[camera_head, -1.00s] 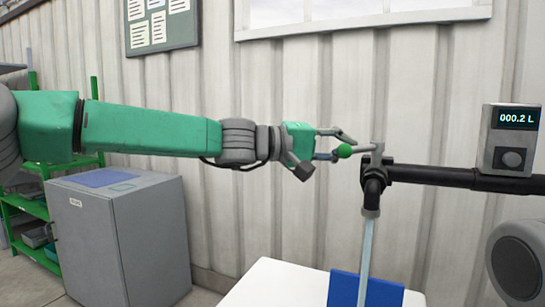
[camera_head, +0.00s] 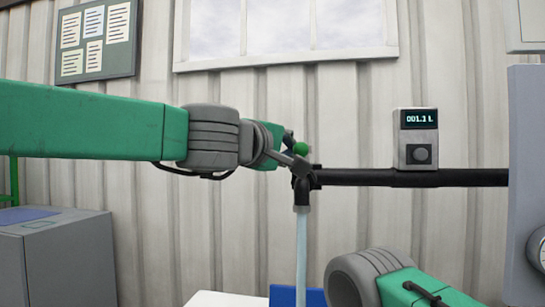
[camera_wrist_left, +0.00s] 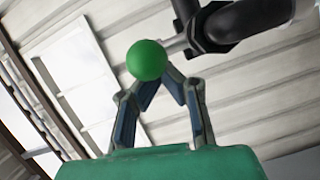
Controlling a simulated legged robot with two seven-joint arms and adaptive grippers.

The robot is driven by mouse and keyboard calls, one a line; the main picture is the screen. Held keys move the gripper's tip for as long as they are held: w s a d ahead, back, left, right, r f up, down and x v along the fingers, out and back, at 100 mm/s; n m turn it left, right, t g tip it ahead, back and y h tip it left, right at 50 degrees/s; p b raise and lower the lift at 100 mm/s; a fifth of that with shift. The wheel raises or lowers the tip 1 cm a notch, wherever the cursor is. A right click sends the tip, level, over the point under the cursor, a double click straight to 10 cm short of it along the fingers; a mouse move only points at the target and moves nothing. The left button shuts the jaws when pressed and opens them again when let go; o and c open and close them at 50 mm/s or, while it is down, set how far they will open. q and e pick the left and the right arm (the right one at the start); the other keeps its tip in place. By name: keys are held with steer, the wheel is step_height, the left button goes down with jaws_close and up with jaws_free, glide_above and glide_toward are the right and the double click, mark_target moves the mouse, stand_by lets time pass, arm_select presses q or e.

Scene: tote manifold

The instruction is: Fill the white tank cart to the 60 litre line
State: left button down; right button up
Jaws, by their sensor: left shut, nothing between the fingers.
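The black pipe (camera_head: 400,178) ends at the left in a downturned spout (camera_head: 302,190). A pale clear stream (camera_head: 302,250) runs down from it. A lever with a green ball knob (camera_head: 300,148) sits at the spout. My left gripper (camera_head: 287,146) is shut and empty beside the knob; whether it touches cannot be told. In the left wrist view the knob (camera_wrist_left: 146,60) shows at the closed fingertips (camera_wrist_left: 168,74). The meter (camera_head: 418,150) above the pipe seems to read 001.1 L. A white top (camera_head: 215,299), perhaps the tank cart, shows at the bottom edge; its level line is hidden.
A blue panel (camera_head: 285,297) stands at the white top. A grey cabinet (camera_head: 60,260) is at lower left and a grey panel (camera_head: 525,150) at the right edge. A notice board (camera_head: 95,40) and window (camera_head: 290,30) are on the wall. My right arm shows at lower right.

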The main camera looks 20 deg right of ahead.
arm_select(q)
steer(key=w+a+r+p+v, duration=0.1)
steer(key=w+v, duration=0.1)
steer(key=v, duration=1)
steer(key=shift+a, duration=0.4)
arm_select(e)
steer(key=shift+a+r, duration=0.9)
steer(key=shift+r, duration=0.05)
arm_select(q)
steer(key=shift+w+d, duration=0.1)
steer(key=shift+d, duration=0.05)
arm_select(e)
steer(key=shift+d, duration=0.1)
